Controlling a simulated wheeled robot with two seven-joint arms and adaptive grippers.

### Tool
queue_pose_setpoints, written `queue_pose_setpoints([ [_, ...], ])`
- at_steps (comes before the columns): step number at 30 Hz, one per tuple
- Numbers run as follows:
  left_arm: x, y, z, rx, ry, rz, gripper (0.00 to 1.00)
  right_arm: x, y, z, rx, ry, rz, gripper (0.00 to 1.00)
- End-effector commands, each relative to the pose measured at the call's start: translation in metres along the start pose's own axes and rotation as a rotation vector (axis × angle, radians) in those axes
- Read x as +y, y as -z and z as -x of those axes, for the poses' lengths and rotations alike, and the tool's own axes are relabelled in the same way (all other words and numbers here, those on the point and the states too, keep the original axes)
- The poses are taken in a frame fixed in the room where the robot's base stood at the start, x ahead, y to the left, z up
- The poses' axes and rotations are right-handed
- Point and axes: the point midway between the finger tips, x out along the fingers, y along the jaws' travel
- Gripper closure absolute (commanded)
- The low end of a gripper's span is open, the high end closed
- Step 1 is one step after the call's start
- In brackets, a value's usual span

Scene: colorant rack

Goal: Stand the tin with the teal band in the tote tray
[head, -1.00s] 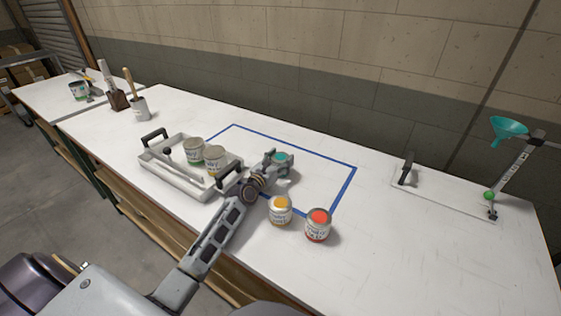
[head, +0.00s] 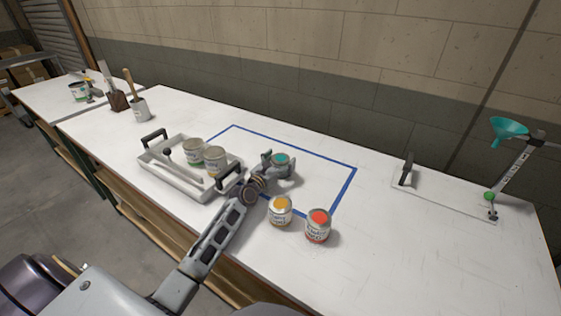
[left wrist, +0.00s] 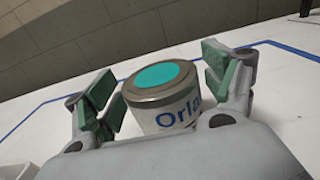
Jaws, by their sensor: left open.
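A tin with a teal lid top (head: 281,160) stands upright inside the blue-lined area, partly hidden by my gripper. In the left wrist view the tin (left wrist: 163,98) sits between the open fingers, with a gap on each side. The white tote tray (head: 172,181) with dark handles lies left of the gripper. Two tins, one greenish (head: 193,151) and one yellowish (head: 215,160), stand in it. My right gripper is not in view.
A tin with an orange-yellow top (head: 280,210) and one with a red top (head: 318,226) stand in front of the blue outline (head: 345,190). A teal funnel on a stand (head: 508,131) is at the right.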

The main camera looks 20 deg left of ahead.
Motion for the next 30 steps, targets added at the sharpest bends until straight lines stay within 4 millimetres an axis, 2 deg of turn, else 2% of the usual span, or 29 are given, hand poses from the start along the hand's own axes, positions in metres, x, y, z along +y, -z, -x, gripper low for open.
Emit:
queue_pose_setpoints([
  [6, 0.000, -0.004, 0.000, 0.000, 0.000, 0.000, 0.17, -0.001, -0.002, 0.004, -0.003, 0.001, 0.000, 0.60],
  [11, 0.000, -0.002, 0.010, 0.000, 0.000, 0.001, 0.17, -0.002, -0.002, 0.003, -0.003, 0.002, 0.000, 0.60],
  [30, 0.000, -0.002, 0.065, 0.001, 0.000, 0.000, 0.17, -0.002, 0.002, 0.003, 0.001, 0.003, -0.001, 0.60],
])
